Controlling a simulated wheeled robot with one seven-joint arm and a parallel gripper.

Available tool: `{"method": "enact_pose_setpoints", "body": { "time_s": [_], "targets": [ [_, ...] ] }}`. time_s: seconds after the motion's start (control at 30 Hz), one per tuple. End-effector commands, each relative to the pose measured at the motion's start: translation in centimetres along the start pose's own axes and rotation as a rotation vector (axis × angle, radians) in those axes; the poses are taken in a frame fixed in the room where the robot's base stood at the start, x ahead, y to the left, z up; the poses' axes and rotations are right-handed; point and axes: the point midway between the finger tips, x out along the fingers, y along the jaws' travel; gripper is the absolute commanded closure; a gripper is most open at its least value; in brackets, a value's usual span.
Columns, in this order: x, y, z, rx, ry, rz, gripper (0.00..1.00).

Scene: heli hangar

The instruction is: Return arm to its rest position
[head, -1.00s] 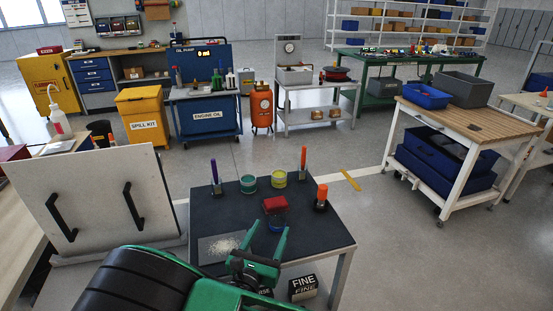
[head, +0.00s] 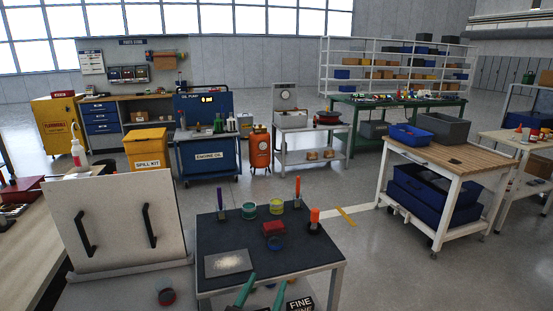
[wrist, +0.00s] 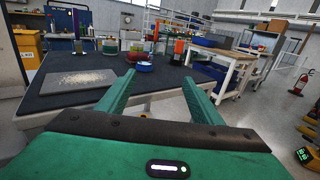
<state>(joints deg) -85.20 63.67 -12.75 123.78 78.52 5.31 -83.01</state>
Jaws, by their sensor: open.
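The blue item also shows beyond the fingers in the wrist view (wrist: 145,67). Most of my arm is out of the head view.
A mat with pale grains (head: 228,263) lies at the table's left. Green and yellow tins, a purple stick and an orange-topped item (head: 314,219) stand toward the back and right. A white board with black handles (head: 117,225) stands left. A wooden-topped cart (head: 450,150) stands right.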

Motion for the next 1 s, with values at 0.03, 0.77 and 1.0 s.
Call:
{"method": "enact_pose_setpoints", "body": {
  "time_s": [0.03,0.77,1.0],
  "targets": [
    [0.5,-0.5,0.2,0.011,0.004,-0.015,0.40],
    [10.1,-19.7,4.0,0.597,0.190,-0.673,0.40],
    [10.1,-29.7,5.6,0.939,0.210,-1.039,0.40]
  ]
}}
